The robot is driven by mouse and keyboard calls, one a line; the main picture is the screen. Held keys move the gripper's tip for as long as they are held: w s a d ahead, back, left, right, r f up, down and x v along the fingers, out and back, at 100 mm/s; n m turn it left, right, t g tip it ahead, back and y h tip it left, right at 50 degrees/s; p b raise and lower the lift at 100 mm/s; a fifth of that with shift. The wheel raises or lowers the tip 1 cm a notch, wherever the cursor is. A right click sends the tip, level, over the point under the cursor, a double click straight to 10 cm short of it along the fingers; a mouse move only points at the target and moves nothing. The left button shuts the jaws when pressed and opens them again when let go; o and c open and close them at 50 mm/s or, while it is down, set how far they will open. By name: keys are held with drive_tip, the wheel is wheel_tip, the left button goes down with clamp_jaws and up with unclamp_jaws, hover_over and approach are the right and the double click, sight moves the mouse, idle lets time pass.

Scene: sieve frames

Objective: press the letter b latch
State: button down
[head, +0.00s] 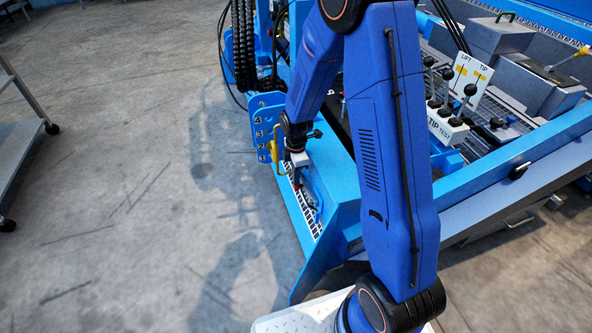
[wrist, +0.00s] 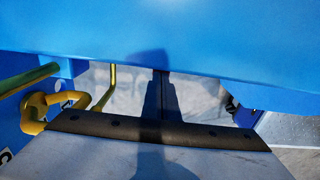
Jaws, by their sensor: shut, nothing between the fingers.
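No letter b can be read in either view, so I cannot tell which part is the letter b latch. A yellow bent handle (head: 274,150) sits by the blue plate with white markings in the head view. A yellow looped handle (wrist: 36,108) also shows at the left of the wrist view, with a partly cut-off white label resembling a C (wrist: 5,157) below it. My gripper (head: 297,184) is shut and empty, pointing down over the blue frame beside the plate. Contact at its tips cannot be made out.
The marked blue plate (head: 262,118) stands left of my gripper. A lever box marked TIP TEST (head: 446,126) is on the machine at right. Black hoses (head: 243,45) hang behind. Bare concrete floor (head: 130,170) lies left, with a grey cart (head: 22,125) at the edge.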

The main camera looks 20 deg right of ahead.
sight(296, 186)
drive_tip(key=shift+f, duration=0.45)
drive_tip(key=shift+w+f+g, duration=0.15)
drive_tip(key=shift+f+g, duration=0.55)
drive_tip(key=shift+f, duration=1.55)
drive_tip(key=r, duration=0.7)
drive_tip(key=shift+w+r, duration=0.2)
drive_tip(key=shift+w, duration=0.2)
drive_tip(key=shift+s, duration=0.1)
